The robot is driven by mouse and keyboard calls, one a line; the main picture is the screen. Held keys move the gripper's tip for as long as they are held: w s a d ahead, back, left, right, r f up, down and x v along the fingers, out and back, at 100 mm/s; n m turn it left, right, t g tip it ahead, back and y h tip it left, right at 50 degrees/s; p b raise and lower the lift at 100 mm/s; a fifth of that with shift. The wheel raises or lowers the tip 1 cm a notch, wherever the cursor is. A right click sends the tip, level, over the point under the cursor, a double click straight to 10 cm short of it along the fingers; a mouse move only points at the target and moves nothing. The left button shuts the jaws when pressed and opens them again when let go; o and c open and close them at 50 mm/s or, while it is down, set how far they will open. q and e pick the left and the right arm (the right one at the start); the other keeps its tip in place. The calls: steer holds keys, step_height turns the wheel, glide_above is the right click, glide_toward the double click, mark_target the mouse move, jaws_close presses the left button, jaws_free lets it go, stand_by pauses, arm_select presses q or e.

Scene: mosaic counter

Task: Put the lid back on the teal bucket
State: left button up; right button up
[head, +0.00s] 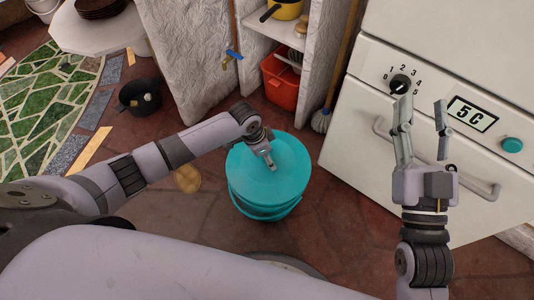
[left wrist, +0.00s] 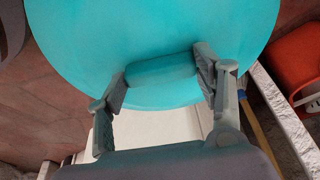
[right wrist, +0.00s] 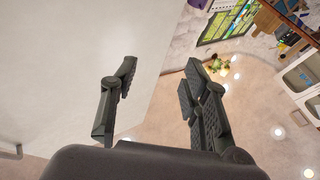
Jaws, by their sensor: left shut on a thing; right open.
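The teal bucket (head: 262,211) stands on the floor in the middle of the head view. The round teal lid (head: 287,160) is over its top and hides the opening; I cannot tell whether it is fully seated. My left gripper (head: 270,164) is at the lid from above. In the left wrist view, my left gripper (left wrist: 162,80) is shut on the raised handle (left wrist: 160,68) of the lid (left wrist: 150,25). My right gripper (head: 422,122) is open and empty, raised in front of the white oven; it also shows open in the right wrist view (right wrist: 160,82).
The white oven (head: 365,170) with a dial and handle stands right of the bucket. A red bin (head: 281,87) and a mop (head: 321,121) are behind it. A black pot (head: 138,97) is on the floor at left.

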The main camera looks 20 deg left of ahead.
steer(key=shift+w+f, duration=0.1)
steer(key=shift+f, duration=0.1)
stand_by(0.5)
arm_select(q)
steer(key=shift+p, duration=0.3)
arm_select(e)
steer(key=shift+w+f+g+h, duration=0.25)
steer(key=shift+f+g+h, duration=0.15)
steer(key=shift+f+g, duration=0.5)
steer(key=shift+w+d+f, duration=0.1)
steer(key=shift+w+f, duration=0.05)
steer(key=shift+f, duration=0.45)
arm_select(q)
steer(key=shift+f, duration=0.4)
arm_select(e)
steer(key=shift+f, duration=0.2)
steer(key=shift+f+g, duration=0.15)
steer(key=shift+g, duration=0.15)
arm_select(q)
steer(key=shift+p, duration=0.3)
arm_select(e)
steer(key=shift+w+f, duration=0.1)
steer(key=shift+f, duration=0.25)
arm_select(q)
steer(key=shift+f, duration=0.1)
arm_select(e)
steer(key=shift+d+f+g, duration=0.15)
steer(key=shift+f+g, duration=0.45)
steer(key=shift+f, duration=0.05)
